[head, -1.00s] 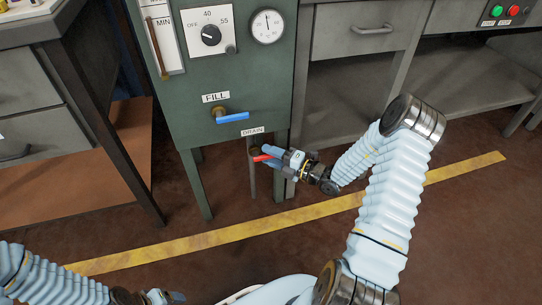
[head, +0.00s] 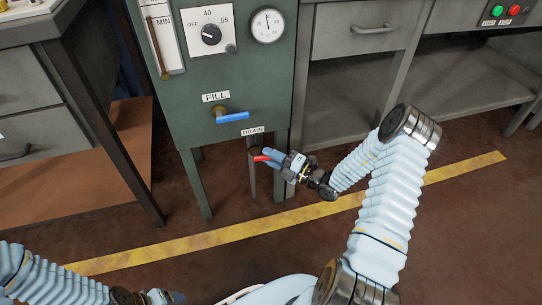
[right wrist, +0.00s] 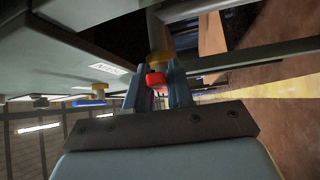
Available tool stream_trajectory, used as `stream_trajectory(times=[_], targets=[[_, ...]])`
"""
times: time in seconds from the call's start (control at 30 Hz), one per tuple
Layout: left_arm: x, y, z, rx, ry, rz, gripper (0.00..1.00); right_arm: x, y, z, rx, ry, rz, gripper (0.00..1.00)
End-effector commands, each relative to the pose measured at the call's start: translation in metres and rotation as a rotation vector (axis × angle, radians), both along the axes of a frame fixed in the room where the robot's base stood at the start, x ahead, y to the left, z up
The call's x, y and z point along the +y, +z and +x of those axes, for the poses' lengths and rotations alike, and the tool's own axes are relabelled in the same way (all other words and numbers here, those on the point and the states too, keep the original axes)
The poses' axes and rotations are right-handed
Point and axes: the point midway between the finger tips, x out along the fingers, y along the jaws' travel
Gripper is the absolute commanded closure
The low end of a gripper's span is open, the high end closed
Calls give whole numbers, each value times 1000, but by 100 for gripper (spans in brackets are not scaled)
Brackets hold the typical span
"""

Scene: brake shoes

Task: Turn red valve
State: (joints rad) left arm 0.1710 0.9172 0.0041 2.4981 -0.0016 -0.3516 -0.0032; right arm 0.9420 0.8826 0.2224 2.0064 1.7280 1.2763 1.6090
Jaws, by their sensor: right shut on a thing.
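The red valve (head: 262,158) has a short red handle under the DRAIN label (head: 252,131), below the green cabinet. My right gripper (head: 270,158) comes in from the right and is shut on the red handle. In the right wrist view the red handle (right wrist: 155,80) shows between the two blue-grey fingers, in front of a brass valve body (right wrist: 158,62). The fingers hide part of the handle. My left gripper (head: 165,297) is at the bottom left edge, partly cut off, far from the valve; its jaws are unclear.
A blue-handled valve (head: 231,116) under the FILL label sits above the red one. The green cabinet (head: 180,110) carries a dial and a gauge; its legs stand close to the gripper. A grey workbench (head: 355,80) is to the right. A yellow floor line (head: 230,233) crosses open floor.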

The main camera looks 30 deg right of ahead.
Motion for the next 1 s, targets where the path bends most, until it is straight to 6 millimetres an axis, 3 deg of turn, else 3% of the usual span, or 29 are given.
stream_trajectory(times=[1.0], targets=[[-3, -41, -1, 5, -5, -8, 30, 24, -39, 5, -218, -1, 922, 100]])
